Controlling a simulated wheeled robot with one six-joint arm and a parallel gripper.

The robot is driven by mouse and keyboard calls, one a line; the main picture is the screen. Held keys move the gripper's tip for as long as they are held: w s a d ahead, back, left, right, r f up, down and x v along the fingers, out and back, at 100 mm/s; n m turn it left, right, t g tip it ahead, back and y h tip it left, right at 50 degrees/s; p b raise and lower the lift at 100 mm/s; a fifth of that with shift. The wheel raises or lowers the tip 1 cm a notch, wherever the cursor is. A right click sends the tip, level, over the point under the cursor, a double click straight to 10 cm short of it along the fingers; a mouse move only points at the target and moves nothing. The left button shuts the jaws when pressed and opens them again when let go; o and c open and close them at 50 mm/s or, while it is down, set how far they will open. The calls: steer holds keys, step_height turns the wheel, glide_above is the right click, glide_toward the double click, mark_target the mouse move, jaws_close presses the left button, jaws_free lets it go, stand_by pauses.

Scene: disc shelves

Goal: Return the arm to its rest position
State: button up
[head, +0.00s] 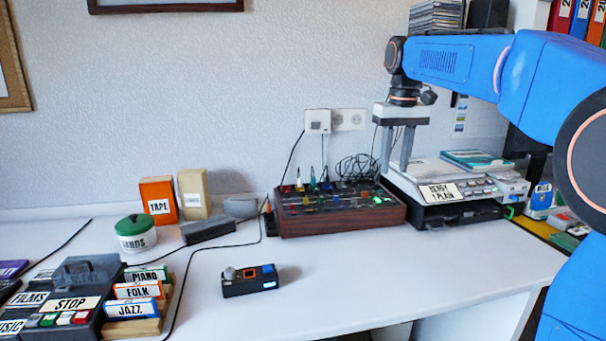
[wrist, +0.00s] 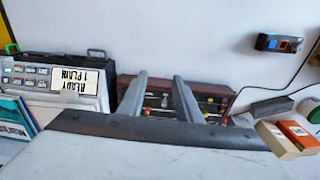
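My blue arm (head: 450,62) reaches in from the right in the head view, bent down at the wrist. My gripper (head: 396,170) points downward near the wall, around the gap between the brown mixer box and the grey labelled machine. Its two grey fingers stand apart with nothing between them. In the wrist view the fingers (wrist: 159,76) are also apart, and the mixer shows behind them. I cannot tell exactly how high the tips are above the things below.
The mixer box (head: 340,220) with knobs and cables and the labelled machine (head: 450,211) stand close to my gripper. A small black device (head: 250,285) lies mid-table. Boxes (head: 159,200), a green-lidded tin (head: 136,241) and a disc rack (head: 146,326) are left. The front right tabletop is clear.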

steer(key=s+d+f+t, duration=0.1)
steer(key=s+d+f, duration=0.1)
steer(key=s+f, duration=0.6)
steer(key=s+d+f+m+t, duration=0.1)
steer(key=s+f, duration=0.7)
steer(key=s, duration=0.7)
steer(key=s+d+f+t, duration=0.2)
steer(key=s+f, duration=0.6)
steer(key=s, duration=0.4)
steer(key=shift+d+f+m, duration=0.25)
steer(key=shift+d+m, duration=0.05)
steer(key=shift+m, duration=0.1)
stand_by(0.4)
